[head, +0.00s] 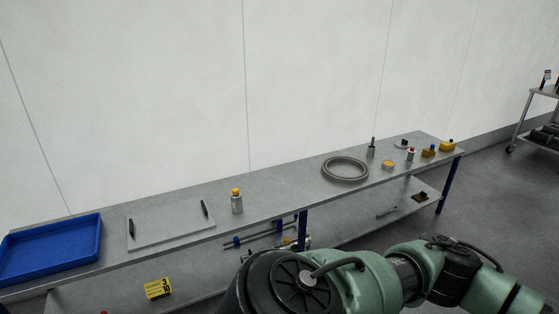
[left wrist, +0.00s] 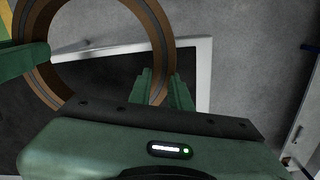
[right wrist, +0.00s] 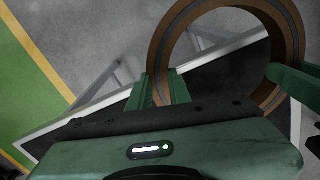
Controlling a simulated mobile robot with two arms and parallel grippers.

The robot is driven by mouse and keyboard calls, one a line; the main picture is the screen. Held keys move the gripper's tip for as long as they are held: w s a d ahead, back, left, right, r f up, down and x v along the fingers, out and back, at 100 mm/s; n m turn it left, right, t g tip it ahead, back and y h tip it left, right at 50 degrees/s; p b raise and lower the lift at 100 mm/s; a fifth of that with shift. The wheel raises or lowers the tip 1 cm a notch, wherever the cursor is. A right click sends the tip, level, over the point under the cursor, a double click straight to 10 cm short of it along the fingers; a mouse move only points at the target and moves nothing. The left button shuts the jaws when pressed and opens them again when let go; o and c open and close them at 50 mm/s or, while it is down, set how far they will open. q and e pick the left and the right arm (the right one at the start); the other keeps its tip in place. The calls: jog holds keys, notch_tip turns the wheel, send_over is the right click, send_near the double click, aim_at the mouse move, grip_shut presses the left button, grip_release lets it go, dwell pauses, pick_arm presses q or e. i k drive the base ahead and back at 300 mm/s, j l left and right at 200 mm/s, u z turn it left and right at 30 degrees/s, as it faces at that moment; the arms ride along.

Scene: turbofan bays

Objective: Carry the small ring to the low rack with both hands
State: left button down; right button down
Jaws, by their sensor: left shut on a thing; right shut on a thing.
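The small ring is a brown band with a grey stripe, held up between my two hands. In the left wrist view, my left gripper (left wrist: 164,90) is shut on the rim of the ring (left wrist: 163,42). In the right wrist view, my right gripper (right wrist: 161,90) is shut on the opposite side of the ring (right wrist: 290,42). Below the ring is a dark surface with a pale frame (left wrist: 205,62), also in the right wrist view (right wrist: 294,125). It may be the low rack; I cannot tell how far below it lies. The head view shows neither gripper nor this ring.
In the head view, a long grey bench (head: 275,205) by the wall holds a blue tray (head: 55,250), a bottle (head: 237,203) and a larger grey ring (head: 345,168). A cart (head: 540,110) stands at far right. Grey floor and a green strip (right wrist: 25,85) show below.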

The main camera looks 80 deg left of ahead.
aim_at(286, 184)
jog(key=u, duration=2.5)
jog(key=i+u, duration=0.1)
jog(key=u, duration=0.3)
jog(key=i+u, duration=0.1)
jog(key=u, duration=0.25)
jog(key=i+l+u, duration=0.1)
jog(key=u, duration=0.3)
jog(key=i+l, duration=0.3)
jog(key=l, duration=0.15)
jog(key=i+l, duration=0.35)
jog(key=l, duration=0.15)
jog(key=i+l, duration=0.3)
jog(key=l, duration=0.15)
jog(key=i+l, duration=0.3)
jog(key=l, duration=0.2)
jog(key=i+l, duration=0.3)
jog(key=l, duration=0.15)
jog(key=i+l, duration=0.65)
jog(key=l, duration=0.3)
